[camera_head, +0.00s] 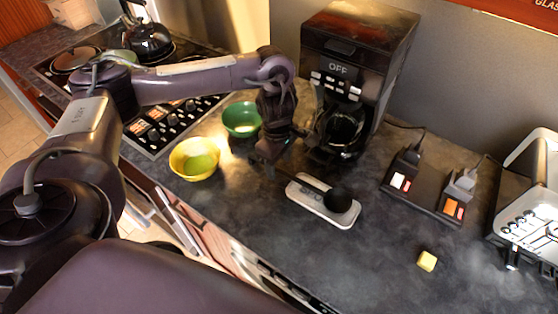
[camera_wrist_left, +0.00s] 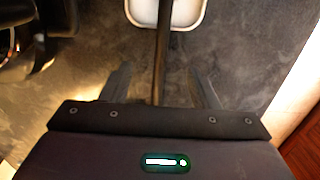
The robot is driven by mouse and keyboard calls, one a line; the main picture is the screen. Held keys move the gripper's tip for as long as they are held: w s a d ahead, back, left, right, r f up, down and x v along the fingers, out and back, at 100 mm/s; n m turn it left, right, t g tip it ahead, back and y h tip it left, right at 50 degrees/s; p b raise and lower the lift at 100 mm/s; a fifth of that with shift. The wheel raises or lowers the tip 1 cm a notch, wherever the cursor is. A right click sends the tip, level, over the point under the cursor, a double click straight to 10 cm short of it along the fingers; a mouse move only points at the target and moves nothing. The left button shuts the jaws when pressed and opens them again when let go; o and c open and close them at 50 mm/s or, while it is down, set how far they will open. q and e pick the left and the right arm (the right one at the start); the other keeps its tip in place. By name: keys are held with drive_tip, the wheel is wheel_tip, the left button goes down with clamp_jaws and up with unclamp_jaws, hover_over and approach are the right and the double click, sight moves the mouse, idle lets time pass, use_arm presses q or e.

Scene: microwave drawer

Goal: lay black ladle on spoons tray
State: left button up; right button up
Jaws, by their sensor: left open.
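The white spoons tray (camera_head: 347,221) lies on the dark counter in front of the coffee maker. The black ladle lies with its round bowl (camera_head: 339,201) on the tray, and its handle reaches left toward my left gripper (camera_head: 270,168). My left gripper is just left of the tray, low over the counter. In the left wrist view, the fingers of this gripper (camera_wrist_left: 161,88) are spread, with the dark ladle handle (camera_wrist_left: 162,50) between them and space on both sides. The tray's end (camera_wrist_left: 138,12) shows at the top there. My right gripper is not in view.
A yellow bowl (camera_head: 190,163) and a green bowl (camera_head: 241,119) stand left of my gripper. The coffee maker (camera_head: 352,65) is behind the tray. A black power strip (camera_head: 424,190), a small yellow block (camera_head: 427,261) and a toaster (camera_head: 530,200) are to the right. The counter before the tray is clear.

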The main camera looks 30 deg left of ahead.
use_arm(q)
drive_tip(key=shift+o, duration=0.8)
wheel_tip(320, 180, up, 8)
drive_tip(key=p, duration=0.2)
drive_tip(key=shift+a, duration=0.2)
drive_tip(key=shift+f, duration=0.15)
